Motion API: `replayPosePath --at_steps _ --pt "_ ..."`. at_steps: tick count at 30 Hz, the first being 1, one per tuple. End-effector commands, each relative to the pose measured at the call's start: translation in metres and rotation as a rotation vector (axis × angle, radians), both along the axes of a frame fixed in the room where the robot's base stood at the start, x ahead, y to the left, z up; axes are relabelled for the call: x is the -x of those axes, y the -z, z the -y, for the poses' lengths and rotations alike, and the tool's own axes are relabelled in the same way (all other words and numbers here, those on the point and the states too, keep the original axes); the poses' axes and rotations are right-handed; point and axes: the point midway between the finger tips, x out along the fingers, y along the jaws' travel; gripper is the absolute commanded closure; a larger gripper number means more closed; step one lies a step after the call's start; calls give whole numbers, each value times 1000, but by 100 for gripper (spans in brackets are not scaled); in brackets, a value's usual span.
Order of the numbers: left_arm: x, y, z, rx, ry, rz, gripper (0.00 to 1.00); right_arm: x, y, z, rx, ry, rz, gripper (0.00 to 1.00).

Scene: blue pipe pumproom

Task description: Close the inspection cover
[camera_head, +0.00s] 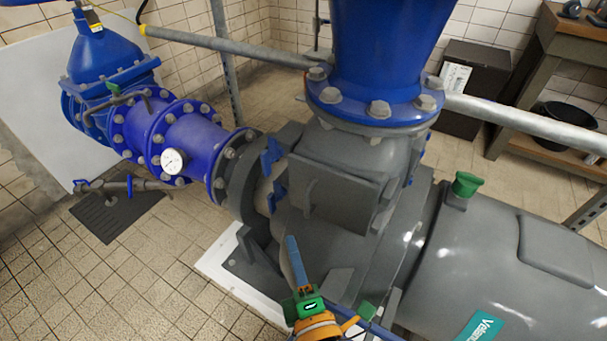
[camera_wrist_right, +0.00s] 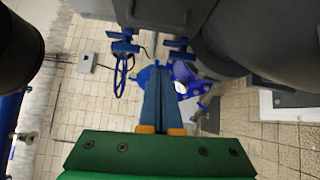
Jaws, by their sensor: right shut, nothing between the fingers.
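The inspection cover (camera_head: 338,198) is a flat grey plate with a small handle, on the grey pump housing below the big blue flange. It appears to stand out at an angle from the housing; how wide its gap is, I cannot tell. Blue clamp-like fittings (camera_head: 272,157) sit to its left; blue fittings also show in the right wrist view (camera_wrist_right: 122,42). My right gripper (camera_head: 292,240) is below and left of the cover, apart from it, with its blue fingers shut together and empty. These fingers also show in the right wrist view (camera_wrist_right: 160,70). My left gripper is out of view.
A blue pipe with a white gauge (camera_head: 173,161) runs to the left. A grey rail (camera_head: 520,118) passes behind the pump. A green cap (camera_head: 466,184) stands up on the large grey casing (camera_head: 475,260) at right. The tiled floor (camera_head: 130,275) is open at lower left.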

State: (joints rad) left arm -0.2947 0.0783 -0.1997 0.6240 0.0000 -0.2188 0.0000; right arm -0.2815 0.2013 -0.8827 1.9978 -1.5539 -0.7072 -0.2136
Motion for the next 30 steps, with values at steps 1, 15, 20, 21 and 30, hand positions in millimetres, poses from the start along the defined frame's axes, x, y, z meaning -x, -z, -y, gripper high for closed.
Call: replayPosePath --at_steps 1,15,20,21,30 --pt "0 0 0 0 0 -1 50 4 -1 1 -45 -1 -10 100" --pt "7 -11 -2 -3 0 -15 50 -78 -3 -15 -68 1 -10 100" --pt "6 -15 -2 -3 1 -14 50 -106 -3 -9 -64 1 -11 100" --pt "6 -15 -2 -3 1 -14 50 -111 -3 -5 -66 1 -12 100" --pt "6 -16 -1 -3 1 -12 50 -126 -1 6 -68 0 -14 100"
